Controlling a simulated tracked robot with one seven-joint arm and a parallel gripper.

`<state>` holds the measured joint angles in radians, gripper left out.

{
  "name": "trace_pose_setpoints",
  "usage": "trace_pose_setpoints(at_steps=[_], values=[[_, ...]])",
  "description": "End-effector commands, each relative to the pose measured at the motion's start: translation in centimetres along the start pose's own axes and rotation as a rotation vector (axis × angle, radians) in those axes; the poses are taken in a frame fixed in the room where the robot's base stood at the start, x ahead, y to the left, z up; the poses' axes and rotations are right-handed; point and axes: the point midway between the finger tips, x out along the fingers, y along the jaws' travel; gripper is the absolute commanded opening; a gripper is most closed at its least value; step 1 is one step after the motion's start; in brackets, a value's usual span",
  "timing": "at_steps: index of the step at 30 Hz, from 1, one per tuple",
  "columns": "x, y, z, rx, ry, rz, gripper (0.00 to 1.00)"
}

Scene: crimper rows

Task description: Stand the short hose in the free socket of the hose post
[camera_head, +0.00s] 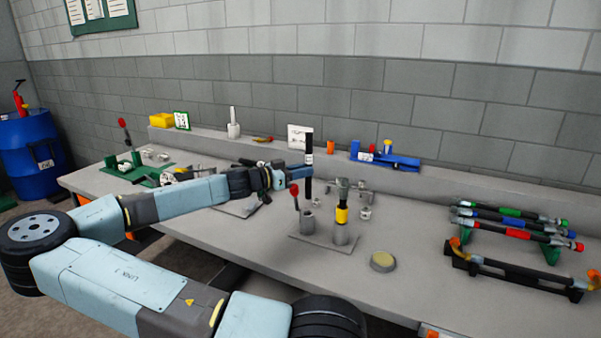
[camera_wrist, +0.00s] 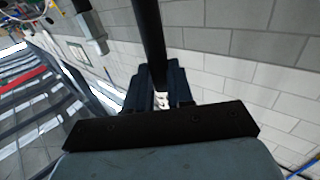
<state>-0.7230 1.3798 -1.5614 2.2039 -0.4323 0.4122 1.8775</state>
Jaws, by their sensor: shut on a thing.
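The hose post is a grey base plate (camera_head: 322,241) with two grey sockets. The left socket (camera_head: 307,224) has no hose in it; the held hose is above it in the picture, apart from it. The right socket (camera_head: 341,235) holds a dark hose with a yellow band (camera_head: 342,214).
A red-knobbed lever (camera_head: 294,190) rises by the left socket. A round yellowish disc (camera_head: 383,261) lies right of the post. A rack with several banded hoses (camera_head: 510,227) stands at the right. A blue tool (camera_head: 385,157) lies behind. The front bench is mostly clear.

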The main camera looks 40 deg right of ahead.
Motion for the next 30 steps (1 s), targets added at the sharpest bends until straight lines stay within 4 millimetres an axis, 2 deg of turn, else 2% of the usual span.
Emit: trace_pose_setpoints(at_steps=[2,21,30], values=[[-0.2,0.1,-0.1,0.0,0.004,-0.028,0.0],[-0.5,-0.1,4.8,0.0,0.002,-0.03,0.0],[-0.6,-0.1,5.7,0.001,0.002,-0.031,0.0]])
